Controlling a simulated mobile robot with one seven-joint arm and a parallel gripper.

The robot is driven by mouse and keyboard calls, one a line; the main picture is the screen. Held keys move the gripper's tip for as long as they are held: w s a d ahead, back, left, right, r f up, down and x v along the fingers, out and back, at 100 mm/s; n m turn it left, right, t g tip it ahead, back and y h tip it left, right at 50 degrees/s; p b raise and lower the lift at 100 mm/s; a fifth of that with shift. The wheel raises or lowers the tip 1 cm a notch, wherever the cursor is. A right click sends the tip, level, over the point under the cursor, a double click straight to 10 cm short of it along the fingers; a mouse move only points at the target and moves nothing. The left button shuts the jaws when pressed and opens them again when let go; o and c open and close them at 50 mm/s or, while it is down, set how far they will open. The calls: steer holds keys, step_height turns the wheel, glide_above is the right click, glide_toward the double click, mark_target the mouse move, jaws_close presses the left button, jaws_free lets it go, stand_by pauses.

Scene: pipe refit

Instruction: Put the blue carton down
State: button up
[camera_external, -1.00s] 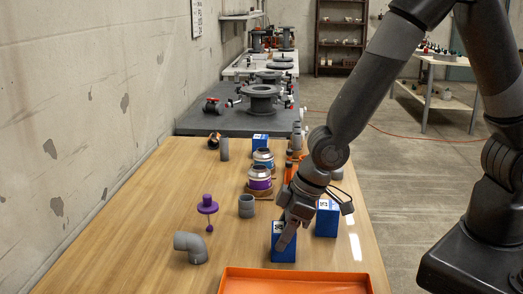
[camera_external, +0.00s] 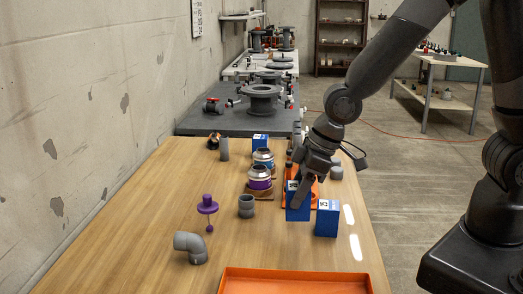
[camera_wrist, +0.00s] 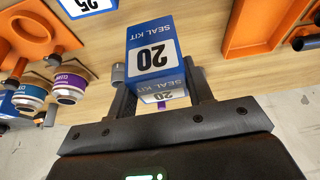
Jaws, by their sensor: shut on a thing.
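A blue and white carton (camera_external: 298,203) is held in my gripper (camera_external: 302,187), right of the middle of the wooden table. In the wrist view the carton (camera_wrist: 152,50) reads "SEAL KIT 20" and sits between the two fingers (camera_wrist: 160,88). I cannot tell clearly whether its base touches the table or hangs just above it. A second blue carton (camera_external: 327,221) stands close to its right and front; its label reads 25 in the wrist view (camera_wrist: 88,5). A third blue carton (camera_external: 260,140) stands at the far end of the table.
An orange tray (camera_external: 295,274) lies at the front. An orange fixture (camera_wrist: 28,32) is partly hidden behind the held carton in the external view. Cans (camera_external: 260,178), a grey coupling (camera_external: 246,207), a purple part (camera_external: 207,205) and a grey elbow (camera_external: 190,246) stand left. The table's left side is mostly clear.

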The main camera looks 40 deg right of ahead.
steer(key=w+d+r, duration=0.2)
steer(key=d+r, duration=0.1)
steer(key=d, duration=0.2)
steer(key=w+a, duration=0.9)
steer(key=w, duration=0.2)
steer(key=w+a, duration=0.8)
steer(key=w, duration=0.4)
steer(key=shift+m, duration=0.3)
steer(key=shift+s+a+f, duration=0.4)
steer(key=shift+a+f, duration=1.3)
steer(key=shift+a, duration=0.25)
steer(key=shift+s+a+f, duration=0.45)
steer(key=shift+a+f, duration=1.25)
steer(key=shift+a, duration=0.3)
steer(key=shift+s+a+f, duration=0.4)
steer(key=shift+a+f, duration=1.3)
steer(key=shift+a, duration=0.25)
steer(key=o, duration=1)
steer(key=shift+f, duration=0.15)
steer(key=v, duration=1.2)
